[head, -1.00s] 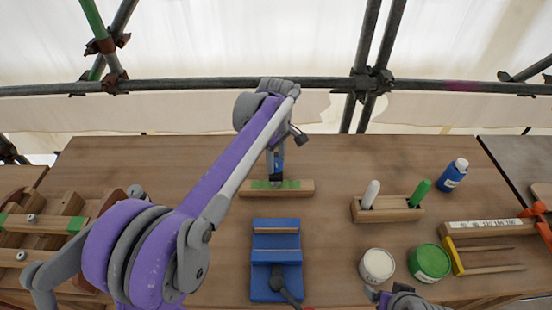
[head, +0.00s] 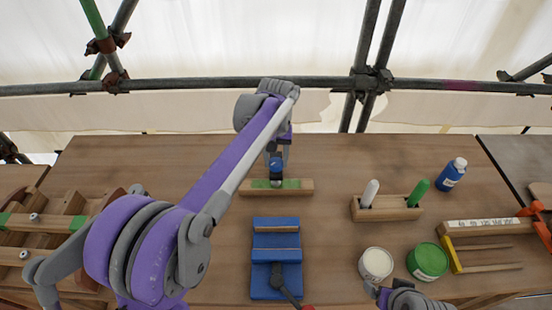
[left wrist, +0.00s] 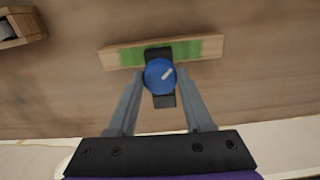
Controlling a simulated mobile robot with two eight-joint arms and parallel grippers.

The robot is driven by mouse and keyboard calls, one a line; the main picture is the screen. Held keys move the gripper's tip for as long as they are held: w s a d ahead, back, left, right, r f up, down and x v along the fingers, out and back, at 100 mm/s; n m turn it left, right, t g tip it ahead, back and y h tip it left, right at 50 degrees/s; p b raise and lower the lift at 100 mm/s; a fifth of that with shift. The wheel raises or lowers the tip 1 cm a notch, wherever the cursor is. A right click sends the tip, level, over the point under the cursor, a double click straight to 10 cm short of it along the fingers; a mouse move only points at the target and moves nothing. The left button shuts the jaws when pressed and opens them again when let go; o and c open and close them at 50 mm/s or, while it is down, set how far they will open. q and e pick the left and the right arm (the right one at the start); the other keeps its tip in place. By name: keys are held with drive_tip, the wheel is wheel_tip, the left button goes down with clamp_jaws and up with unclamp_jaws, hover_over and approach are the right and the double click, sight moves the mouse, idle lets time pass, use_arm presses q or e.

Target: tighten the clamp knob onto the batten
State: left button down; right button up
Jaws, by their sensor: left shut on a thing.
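The batten (head: 300,188) is a pale wooden strip with a green middle section, lying on the table; it also shows in the left wrist view (left wrist: 117,57). A dark clamp (left wrist: 163,101) with a round blue knob (left wrist: 158,76) sits at the green section. The knob has a pale pointer mark. In the head view the knob (head: 275,164) shows below my left wrist. My left gripper (left wrist: 160,82) is shut on the knob, one finger on each side. Part of my right gripper (head: 382,293) shows at the bottom edge; its fingers are unclear.
A blue fixture (head: 276,241) stands in front of the batten. To the right are a marker block (head: 388,212), a white pot (head: 376,264), a green pot (head: 429,261) and a blue bottle (head: 452,175). Wooden frames (head: 30,240) lie at left. The table behind the batten is clear.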

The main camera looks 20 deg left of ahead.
sight(276, 162)
use_arm(q)
drive_tip(key=m, duration=0.5)
drive_tip(key=shift+m, duration=0.3)
drive_tip(key=m, duration=1)
drive_tip(key=shift+m, duration=0.4)
drive_tip(key=m, duration=0.5)
drive_tip(key=shift+p, duration=0.3)
drive_tip(key=shift+m, duration=0.4)
drive_tip(key=shift+c, duration=1.5)
unclamp_jaws()
wheel_tip(276, 162, up, 11)
drive_tip(key=shift+p, duration=0.35)
